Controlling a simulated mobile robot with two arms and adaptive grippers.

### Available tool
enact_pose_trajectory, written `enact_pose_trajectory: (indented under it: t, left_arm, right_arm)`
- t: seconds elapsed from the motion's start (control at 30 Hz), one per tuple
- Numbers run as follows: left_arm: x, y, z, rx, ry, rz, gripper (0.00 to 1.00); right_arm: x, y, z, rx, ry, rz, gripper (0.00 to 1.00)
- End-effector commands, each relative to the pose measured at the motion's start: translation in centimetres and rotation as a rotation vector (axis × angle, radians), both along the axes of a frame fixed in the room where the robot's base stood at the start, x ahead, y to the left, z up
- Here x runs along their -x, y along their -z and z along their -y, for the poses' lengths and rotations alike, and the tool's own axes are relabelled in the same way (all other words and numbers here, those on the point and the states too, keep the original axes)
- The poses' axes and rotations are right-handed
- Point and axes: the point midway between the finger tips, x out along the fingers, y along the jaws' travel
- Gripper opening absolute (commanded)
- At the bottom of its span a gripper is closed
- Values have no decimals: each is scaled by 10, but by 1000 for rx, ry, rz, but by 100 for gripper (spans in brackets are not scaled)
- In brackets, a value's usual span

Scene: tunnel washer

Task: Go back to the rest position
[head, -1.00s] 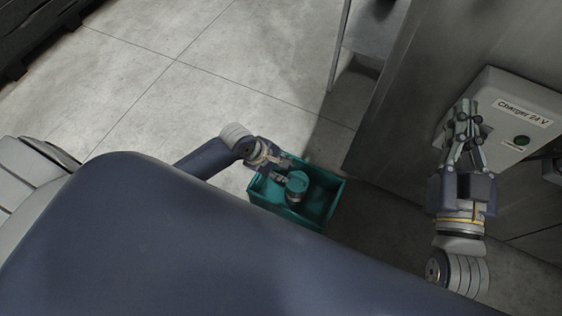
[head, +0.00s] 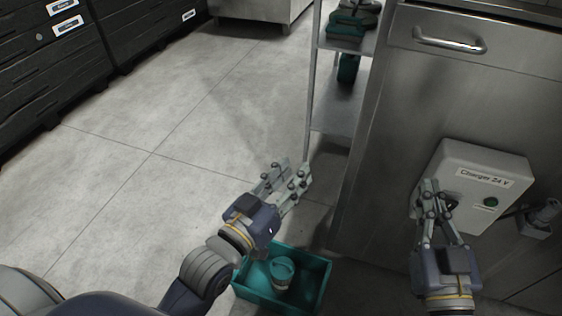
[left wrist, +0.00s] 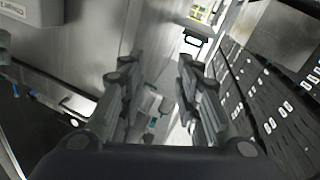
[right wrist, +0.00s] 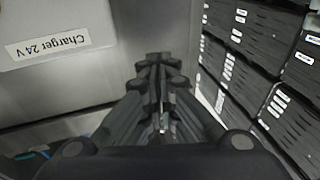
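My left gripper (head: 286,180) is open and empty, raised above the teal crate in the head view. Its two fingers also show spread apart in the left wrist view (left wrist: 155,85), with nothing between them. My right gripper (head: 430,186) is in front of the white charger box at the right. Its fingertips meet in the right wrist view (right wrist: 160,62), with nothing seen held between them.
A teal crate (head: 322,284) stands on the floor with a teal-topped cylindrical item (head: 281,272) inside. The charger box (head: 487,165) is on a steel cabinet (head: 400,120). A shelf rack (head: 335,118) stands behind. Black drawer cabinets (head: 95,45) are far left; the middle floor is clear.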

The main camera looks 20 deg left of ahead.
Motion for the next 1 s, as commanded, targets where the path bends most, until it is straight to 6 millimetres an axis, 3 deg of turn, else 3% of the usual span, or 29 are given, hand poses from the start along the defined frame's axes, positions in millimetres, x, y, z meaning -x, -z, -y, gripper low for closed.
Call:
enact_pose_trajectory:
  t: [0.1, 0.2, 0.7, 0.87, 1.0]
  left_arm:
    - [9, -33, -10, -123, -50, 135, 31]
    - [13, -46, -14, -181, -75, 189, 31]
    - [14, -49, -14, -196, -79, 201, 31]
    - [4, -32, -12, -214, -73, 139, 31]
    - [-11, 19, -10, -257, -56, -9, 31]
  right_arm:
    - [0, 0, 0, 0, 0, 0, 0]
    - [0, 0, 0, 0, 0, 0, 0]
    - [-1, 1, 0, 1, -1, -2, 0]
    - [-10, 19, -2, 18, 0, -65, 0]
    - [-25, 69, -4, 56, 4, -214, 0]
